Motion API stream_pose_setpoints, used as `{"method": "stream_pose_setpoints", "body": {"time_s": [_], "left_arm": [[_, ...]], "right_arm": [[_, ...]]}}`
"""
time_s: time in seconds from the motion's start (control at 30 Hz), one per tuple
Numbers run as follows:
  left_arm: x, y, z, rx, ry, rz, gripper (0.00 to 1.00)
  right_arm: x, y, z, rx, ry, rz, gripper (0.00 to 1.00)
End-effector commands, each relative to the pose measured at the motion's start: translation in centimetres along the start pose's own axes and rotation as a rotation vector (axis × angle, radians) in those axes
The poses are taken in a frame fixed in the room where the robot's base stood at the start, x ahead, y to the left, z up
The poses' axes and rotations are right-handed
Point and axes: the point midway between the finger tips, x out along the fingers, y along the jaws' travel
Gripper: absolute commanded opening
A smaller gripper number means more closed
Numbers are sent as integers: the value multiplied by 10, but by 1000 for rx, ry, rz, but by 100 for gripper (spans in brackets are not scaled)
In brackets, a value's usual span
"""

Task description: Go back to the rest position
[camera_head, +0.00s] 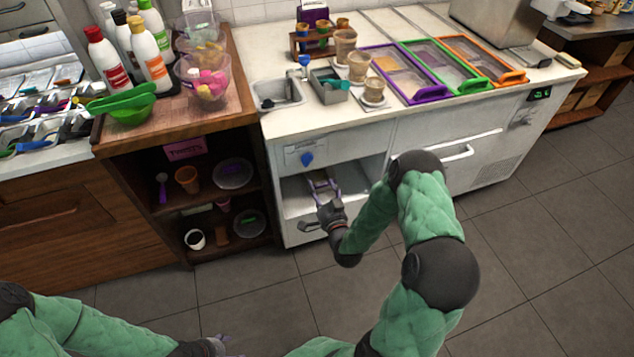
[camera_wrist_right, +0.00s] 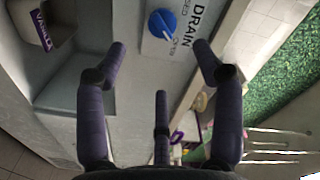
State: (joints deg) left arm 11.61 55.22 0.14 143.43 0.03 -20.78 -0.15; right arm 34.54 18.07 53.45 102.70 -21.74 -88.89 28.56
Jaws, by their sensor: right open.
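My right gripper (camera_head: 322,183) is in front of the open recess below the counter, just under the blue drain knob (camera_head: 307,159). In the right wrist view its fingers (camera_wrist_right: 160,55) are spread with nothing between them. The blue knob (camera_wrist_right: 162,23) shows beyond the fingertips on a panel lettered "DRAIN", apart from the fingers. My left gripper (camera_head: 221,344) shows only in part at the bottom edge of the head view, low over the floor; its fingers are too small and dark to read.
The white counter (camera_head: 440,25) carries cups, a small sink (camera_head: 278,93) and purple, green and orange-framed bins. A wooden shelf unit (camera_head: 165,232) with cups and plates stands to the left. A freezer handle (camera_head: 458,152) sticks out on the right. The tiled floor (camera_head: 530,240) is clear.

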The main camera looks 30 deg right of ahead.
Motion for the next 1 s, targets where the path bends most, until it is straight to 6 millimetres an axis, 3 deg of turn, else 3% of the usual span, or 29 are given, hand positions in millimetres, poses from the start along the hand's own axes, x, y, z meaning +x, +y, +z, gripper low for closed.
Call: {"method": "stream_pose_setpoints", "body": {"time_s": [0.57,0.67,0.77,0.87,1.0], "left_arm": [[0,0,0,0,0,0,65],[-3,1,0,0,0,0,65],[-10,3,0,0,0,0,65],[-20,7,1,0,0,0,65],[-36,13,1,0,0,0,65]], "right_arm": [[-2,0,0,0,-1,0,68],[-2,-2,8,-6,-33,15,68],[-4,-4,33,-28,-142,64,68],[-17,-8,76,-73,-333,139,68],[-62,-17,143,-157,-667,237,68]]}}
